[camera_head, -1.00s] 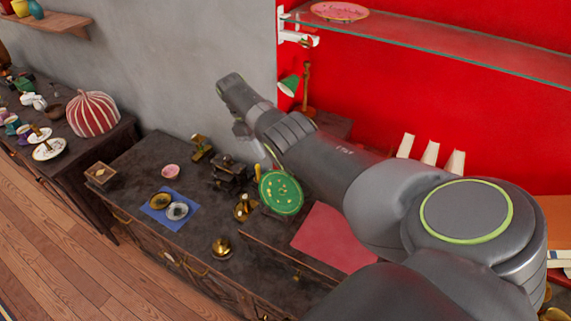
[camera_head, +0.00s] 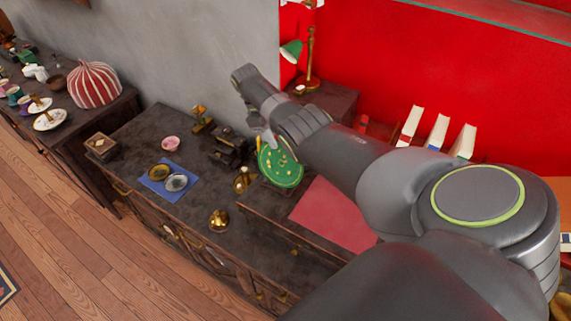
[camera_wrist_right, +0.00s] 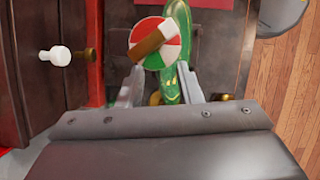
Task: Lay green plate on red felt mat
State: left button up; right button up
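The green plate (camera_head: 281,168) with yellow spots stands on edge, slightly tilted, on the dark cabinet, left of the red felt mat (camera_head: 336,213). The mat lies flat, and no object is seen on its visible part; my right arm covers its right side. My right gripper (camera_head: 264,137) is at the plate's upper left edge. In the right wrist view my right gripper (camera_wrist_right: 160,90) has its fingers apart, with the green plate (camera_wrist_right: 186,82) seen nearly edge-on between them, closer to the right finger. Contact cannot be told. My left gripper is not in view.
A green lamp (camera_head: 292,50) stands behind. White book-like blocks (camera_head: 437,132) stand behind my arm.

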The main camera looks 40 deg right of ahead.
jog(key=shift+s+f, duration=0.1)
jog(key=shift+f, duration=0.2)
grip_shut()
jog(key=shift+r, duration=0.15)
dwell(0.4)
jog(key=shift+r+p, duration=0.15)
jog(key=shift+p, duration=0.45)
jog(key=shift+r, duration=0.1)
